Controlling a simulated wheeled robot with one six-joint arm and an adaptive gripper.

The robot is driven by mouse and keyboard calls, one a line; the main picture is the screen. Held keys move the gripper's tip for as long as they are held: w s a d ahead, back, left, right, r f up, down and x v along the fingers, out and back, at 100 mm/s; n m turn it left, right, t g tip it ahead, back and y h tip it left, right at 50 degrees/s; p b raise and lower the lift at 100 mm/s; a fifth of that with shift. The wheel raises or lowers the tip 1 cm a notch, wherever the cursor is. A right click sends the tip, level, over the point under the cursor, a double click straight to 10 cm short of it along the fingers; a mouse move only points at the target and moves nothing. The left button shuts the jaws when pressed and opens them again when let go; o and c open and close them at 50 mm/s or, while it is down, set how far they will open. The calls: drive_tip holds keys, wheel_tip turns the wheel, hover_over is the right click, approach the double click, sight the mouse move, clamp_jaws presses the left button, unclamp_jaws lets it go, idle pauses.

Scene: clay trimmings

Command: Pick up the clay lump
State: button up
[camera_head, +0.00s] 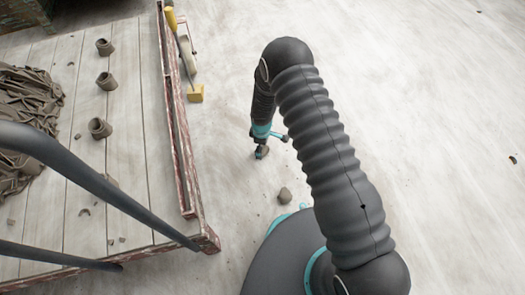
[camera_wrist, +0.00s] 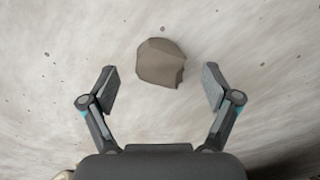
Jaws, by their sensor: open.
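The clay lump (camera_head: 284,195) is a small grey-brown, faceted piece lying on the pale floor, just beyond my dark base. In the wrist view the clay lump (camera_wrist: 160,63) shows whole, slightly ahead of the fingertips and roughly centred between them. My gripper (camera_head: 272,145) is open and empty, and appears held above the floor farther out than the lump in the head view. In the wrist view my gripper (camera_wrist: 160,80) has its two fingers spread apart on either side, with bare floor between them and the lump.
A low wooden platform (camera_head: 132,150) with a worn red edge stands at left. It holds several clay cups (camera_head: 100,128) and a heap of clay trimmings (camera_head: 28,100). Yellow-handled tools (camera_head: 183,50) and a yellow block (camera_head: 195,93) lie beside its edge. The floor at right is mostly clear.

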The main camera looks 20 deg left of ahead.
drive_tip(key=shift+f, duration=1.25)
drive_tip(key=c, duration=1.3)
drive_tip(key=shift+c, duration=0.2)
drive_tip(key=shift+r, duration=0.15)
